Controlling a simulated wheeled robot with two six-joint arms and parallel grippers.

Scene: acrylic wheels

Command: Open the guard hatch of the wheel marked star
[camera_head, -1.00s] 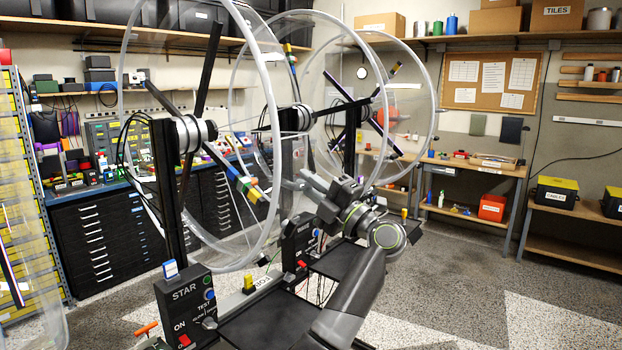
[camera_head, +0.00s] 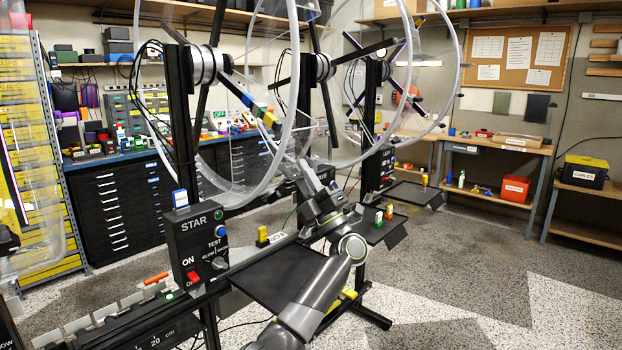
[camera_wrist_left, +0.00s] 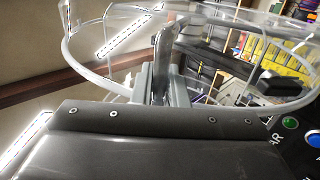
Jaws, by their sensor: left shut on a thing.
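The star wheel (camera_head: 284,130) is a large clear ring on a black post, with dark spokes and a coloured block on one spoke. Its control box (camera_head: 200,245) reads STAR. My left gripper (camera_head: 300,168) is at the lower right rim of this wheel. In the left wrist view the left gripper (camera_wrist_left: 162,75) is shut on a pale, upright part at the clear rim, which looks like the guard hatch's handle. The fingers and clear plastic overlap, so the hatch's outline and whether it is ajar cannot be told. My right gripper is not in view.
More clear wheels (camera_head: 455,75) stand behind to the right. A black tray (camera_head: 285,268) lies beneath my left arm. A rail with a scale (camera_head: 150,335) runs along the lower left. Black drawers (camera_head: 118,205) line the back. Open floor (camera_head: 470,275) lies to the right.

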